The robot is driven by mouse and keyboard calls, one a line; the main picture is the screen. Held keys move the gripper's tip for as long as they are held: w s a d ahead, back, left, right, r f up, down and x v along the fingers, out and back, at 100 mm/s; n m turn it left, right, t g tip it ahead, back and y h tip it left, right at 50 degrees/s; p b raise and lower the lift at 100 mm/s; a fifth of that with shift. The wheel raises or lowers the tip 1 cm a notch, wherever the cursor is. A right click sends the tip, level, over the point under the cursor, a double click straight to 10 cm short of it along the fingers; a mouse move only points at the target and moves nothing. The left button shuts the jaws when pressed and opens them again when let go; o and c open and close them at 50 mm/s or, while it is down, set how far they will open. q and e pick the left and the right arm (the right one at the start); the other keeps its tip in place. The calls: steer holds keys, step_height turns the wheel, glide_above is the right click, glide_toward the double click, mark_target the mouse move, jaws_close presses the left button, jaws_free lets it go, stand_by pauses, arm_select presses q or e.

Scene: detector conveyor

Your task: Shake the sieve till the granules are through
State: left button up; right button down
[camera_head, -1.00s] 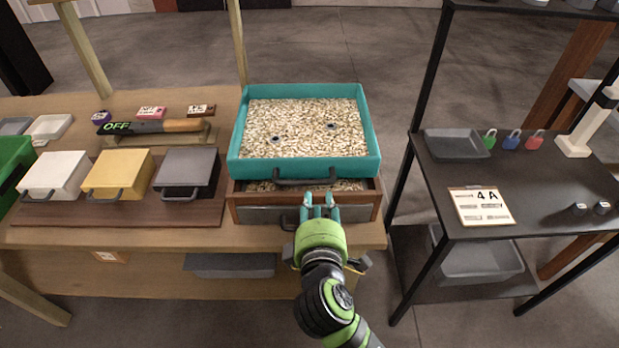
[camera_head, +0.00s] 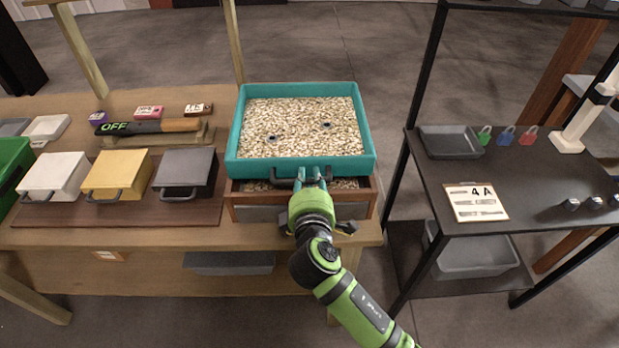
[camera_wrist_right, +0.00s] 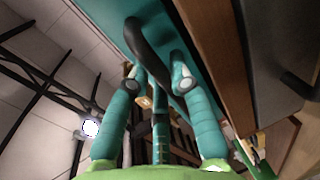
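The teal sieve (camera_head: 371,158) sits on a wooden box (camera_head: 233,207) on the bench. It is full of cream granules (camera_head: 302,122), with two small dark round pieces on top. Some granules show in the box through the gap below the sieve's front. My right gripper (camera_head: 312,177) is at the dark handle (camera_head: 283,183) on the sieve's front. In the right wrist view its teal fingers (camera_wrist_right: 158,75) are spread, with the handle (camera_wrist_right: 142,45) between them; I see no firm grip. My left gripper is not in view.
Left on the bench are white (camera_head: 52,172), yellow (camera_head: 117,172) and grey (camera_head: 186,170) lidded boxes, and a bar marked OFF (camera_head: 150,127) on a stand. At right a dark shelf (camera_head: 540,205) holds a tray, padlocks and a card. Floor separates bench and shelf.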

mark_target(309, 167)
steer(key=shift+r+x, duration=0.15)
steer(key=shift+x, duration=0.6)
steer(key=shift+r+x, duration=0.15)
steer(key=shift+x, duration=0.55)
steer(key=shift+r, duration=0.15)
steer(key=shift+w, duration=0.1)
steer(key=c, duration=1.4)
jaws_free()
steer(key=shift+w, duration=0.2)
steer(key=v, duration=1.2)
